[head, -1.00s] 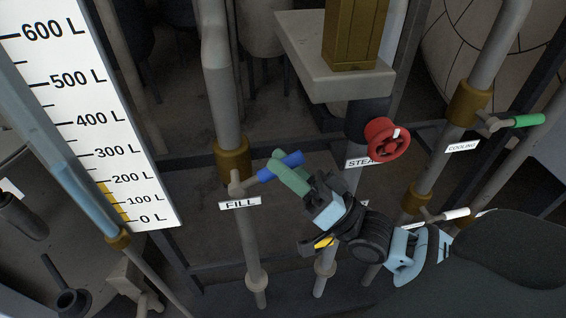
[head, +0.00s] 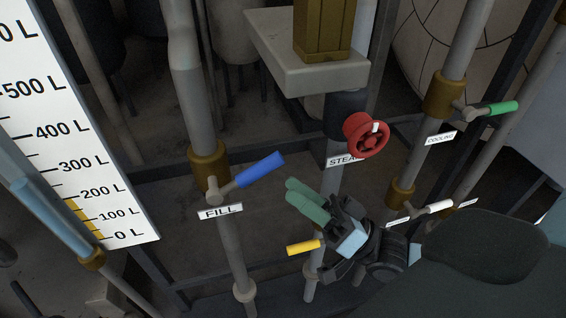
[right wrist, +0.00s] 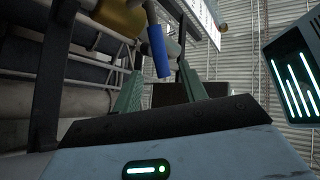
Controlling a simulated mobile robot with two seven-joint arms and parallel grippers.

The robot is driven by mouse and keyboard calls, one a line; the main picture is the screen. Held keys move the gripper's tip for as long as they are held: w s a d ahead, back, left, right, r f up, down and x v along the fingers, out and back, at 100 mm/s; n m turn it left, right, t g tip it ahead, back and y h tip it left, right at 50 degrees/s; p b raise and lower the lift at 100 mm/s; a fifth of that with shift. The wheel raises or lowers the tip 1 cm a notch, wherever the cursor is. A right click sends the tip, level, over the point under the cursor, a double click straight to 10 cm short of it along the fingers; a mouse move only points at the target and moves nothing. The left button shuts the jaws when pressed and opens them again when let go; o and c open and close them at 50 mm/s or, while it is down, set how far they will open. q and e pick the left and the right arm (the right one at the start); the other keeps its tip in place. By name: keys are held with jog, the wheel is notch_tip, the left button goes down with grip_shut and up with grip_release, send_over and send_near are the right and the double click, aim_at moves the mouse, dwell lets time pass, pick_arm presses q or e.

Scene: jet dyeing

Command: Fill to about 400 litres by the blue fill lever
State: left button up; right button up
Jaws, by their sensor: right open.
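The blue fill lever (head: 260,169) slants up to the right from its valve (head: 215,191) on a grey pipe, above the FILL label (head: 220,211). My right gripper (head: 293,192) has green fingers and is open and empty, just below and right of the lever's tip, apart from it in the head view. In the right wrist view the lever (right wrist: 158,52) shows between and beyond the open fingers (right wrist: 158,85). The litre scale (head: 85,150) stands at the left with a pale blue sight tube (head: 45,205) in front. I cannot tell the exact liquid level. My left gripper is out of view.
A yellow lever (head: 303,247) is close below my right gripper. A red steam handwheel (head: 366,135) is up to the right, with a green cooling lever (head: 497,108) and a white lever (head: 434,207) further right.

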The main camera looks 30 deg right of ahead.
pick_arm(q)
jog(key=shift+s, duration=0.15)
pick_arm(e)
jog(key=s+a+f+g+h+p, duration=0.1)
jog(key=s+f+g+h+p, duration=0.2)
jog(key=f, duration=0.4)
jog(key=s+f+g+h+p, duration=0.1)
jog(key=s+f+h+p, duration=0.3)
jog(key=f, duration=0.3)
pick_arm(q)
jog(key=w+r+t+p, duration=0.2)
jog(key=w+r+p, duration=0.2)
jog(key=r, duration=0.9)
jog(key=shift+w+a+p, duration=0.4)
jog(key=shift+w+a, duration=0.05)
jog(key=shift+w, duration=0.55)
pick_arm(e)
jog(key=s+f+n+g+h, duration=0.1)
jog(key=s+f+g+h, duration=0.4)
jog(key=s+f, duration=0.5)
jog(key=s+g, duration=0.1)
jog(key=s, duration=0.3)
jog(key=shift+s+f+n+g+h, duration=0.3)
jog(key=shift+f+n, duration=0.1)
jog(key=shift+a, duration=0.1)
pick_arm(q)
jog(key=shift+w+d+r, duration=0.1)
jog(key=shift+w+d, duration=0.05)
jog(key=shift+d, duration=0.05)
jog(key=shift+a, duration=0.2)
